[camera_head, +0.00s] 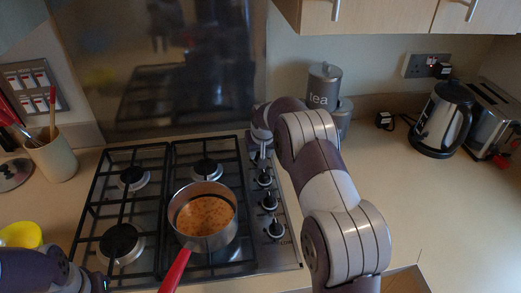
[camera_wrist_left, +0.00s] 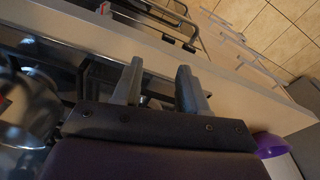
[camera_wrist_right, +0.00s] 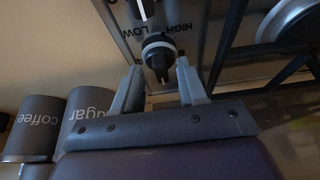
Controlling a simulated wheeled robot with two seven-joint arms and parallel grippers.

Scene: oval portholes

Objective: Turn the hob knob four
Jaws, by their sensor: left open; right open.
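The hob (camera_head: 151,259) has a row of black-and-silver knobs down its right side, such as the front knob (camera_head: 275,229) and the middle knob (camera_head: 265,197). My right gripper (camera_wrist_right: 160,66) is open at the rear end of the row. In the right wrist view a knob (camera_wrist_right: 158,48) stands just beyond and between its fingertips; I cannot tell whether they touch. The neighbouring knob is partly cut off at the top. My arm hides the rear knob in the head view. My left gripper (camera_wrist_left: 159,68) is open and empty, near the hob's front left.
A pan (camera_head: 206,243) of orange food stands on the hob, its red handle (camera_head: 176,270) pointing to the front. A tea canister (camera_head: 324,86) stands behind my right arm. A kettle (camera_head: 444,120) and toaster (camera_head: 494,118) stand right.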

